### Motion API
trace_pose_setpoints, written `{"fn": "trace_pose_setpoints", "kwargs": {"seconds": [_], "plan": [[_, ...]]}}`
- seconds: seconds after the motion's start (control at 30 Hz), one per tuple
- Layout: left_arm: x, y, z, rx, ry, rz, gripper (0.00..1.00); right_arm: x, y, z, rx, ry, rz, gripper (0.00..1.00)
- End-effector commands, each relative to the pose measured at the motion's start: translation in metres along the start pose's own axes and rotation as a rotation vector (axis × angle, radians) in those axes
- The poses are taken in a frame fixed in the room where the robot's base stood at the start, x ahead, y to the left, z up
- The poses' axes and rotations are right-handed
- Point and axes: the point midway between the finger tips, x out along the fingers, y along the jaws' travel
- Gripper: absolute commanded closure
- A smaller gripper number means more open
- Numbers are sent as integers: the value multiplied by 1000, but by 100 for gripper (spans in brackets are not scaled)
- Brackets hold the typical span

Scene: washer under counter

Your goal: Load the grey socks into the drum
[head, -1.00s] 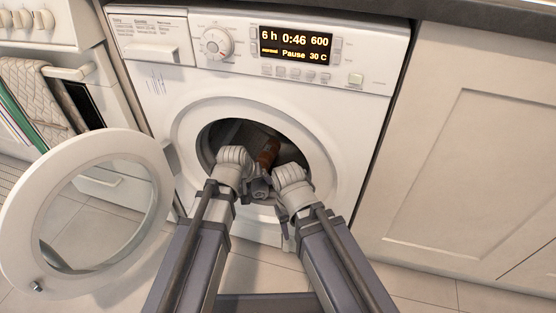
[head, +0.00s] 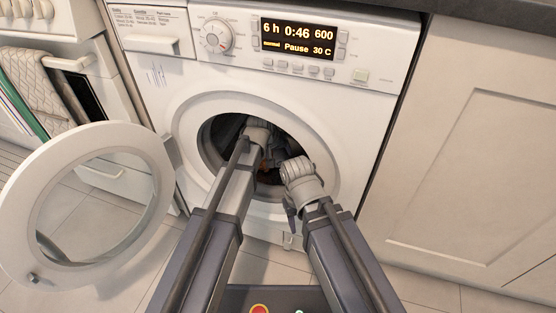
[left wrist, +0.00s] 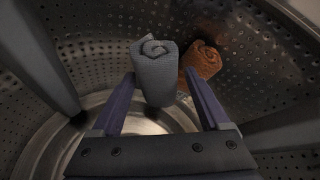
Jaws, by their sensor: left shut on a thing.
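The grey socks (left wrist: 156,70), a rolled bundle, are held between the two fingers of my left gripper (left wrist: 160,82) in the left wrist view. The drum (left wrist: 95,60) with its perforated metal wall surrounds them. In the head view my left arm reaches through the round door opening, and the left fingers are mostly hidden in the dark drum (head: 222,135). My right gripper (head: 290,205) is low at the front of the opening, outside the drum; its finger gap is not clear.
A rolled brown-orange cloth (left wrist: 204,60) lies in the drum just right of the grey socks. The round washer door (head: 150,165) stands open at left. A cabinet door (head: 475,160) is at right.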

Motion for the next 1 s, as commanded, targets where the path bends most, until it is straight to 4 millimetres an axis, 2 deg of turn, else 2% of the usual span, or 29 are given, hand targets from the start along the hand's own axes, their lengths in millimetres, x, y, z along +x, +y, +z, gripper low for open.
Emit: {"fn": "trace_pose_setpoints", "kwargs": {"seconds": [0.03,0.2,0.43,0.47,0.63,1.0], "plan": [[10,-2,4,1,0,0,84,11,-1,-1,0,0,0,50],[27,-2,13,1,0,1,84,30,-3,-2,0,0,0,50],[26,-2,12,1,0,0,84,28,-3,-1,0,0,0,50],[26,-2,12,1,0,0,20,28,-3,-1,0,0,0,50],[26,-2,12,1,0,0,1,28,-3,-1,0,0,0,50],[23,-2,12,1,0,0,0,25,-2,-1,0,0,0,50]]}}
